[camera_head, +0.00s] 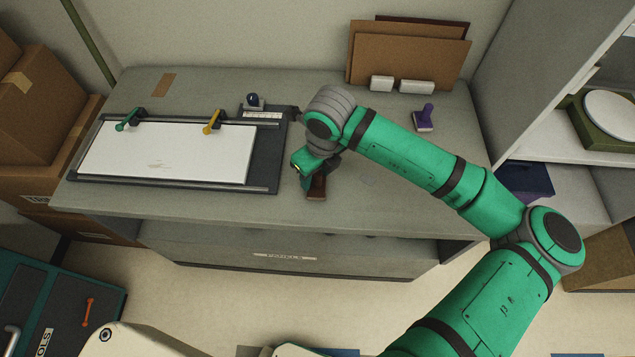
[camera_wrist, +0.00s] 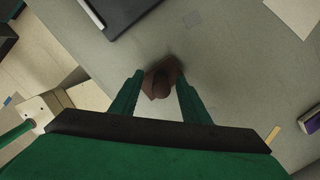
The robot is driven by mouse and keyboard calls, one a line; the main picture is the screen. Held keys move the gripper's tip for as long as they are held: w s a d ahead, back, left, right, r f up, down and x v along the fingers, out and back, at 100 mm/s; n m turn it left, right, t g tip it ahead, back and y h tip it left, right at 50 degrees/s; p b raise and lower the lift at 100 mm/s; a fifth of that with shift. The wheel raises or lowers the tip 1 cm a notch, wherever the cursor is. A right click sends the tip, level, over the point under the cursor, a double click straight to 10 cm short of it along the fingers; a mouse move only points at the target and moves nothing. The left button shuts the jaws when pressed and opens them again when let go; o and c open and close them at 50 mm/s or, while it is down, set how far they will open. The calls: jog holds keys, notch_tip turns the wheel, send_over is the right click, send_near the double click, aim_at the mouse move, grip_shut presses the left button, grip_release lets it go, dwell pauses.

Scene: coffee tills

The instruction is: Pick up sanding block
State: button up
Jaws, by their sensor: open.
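The sanding block appears to be the brown block with a rounded grip on top; it rests on the grey worktop right of the cutting board. In the wrist view the block (camera_wrist: 161,78) lies between the two green fingers of my gripper (camera_wrist: 160,84). The fingers are apart on either side of it, and I cannot tell whether they touch it. In the head view my gripper (camera_head: 309,170) points down over the block (camera_head: 317,188), hiding part of it.
A board (camera_head: 270,168) with a white sheet and green and yellow clamps lies to the left. A purple handled block (camera_head: 425,118) stands at the right. Brown panels (camera_head: 400,58) and two pale blocks (camera_head: 416,87) are at the back. The worktop front (camera_head: 400,212) is clear.

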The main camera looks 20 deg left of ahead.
jog(key=shift+d, duration=0.1)
grip_shut()
jog(key=shift+r, duration=0.1)
jog(key=shift+r, duration=0.55)
notch_tip(320, 180, up, 2)
jog(key=shift+r, duration=0.15)
jog(key=s+a+r, duration=0.2)
jog(key=s+r, duration=0.7)
jog(key=s, duration=0.4)
jog(key=shift+s+a+r, duration=0.15)
jog(key=shift+s+r, duration=0.1)
jog(key=shift+s, duration=0.15)
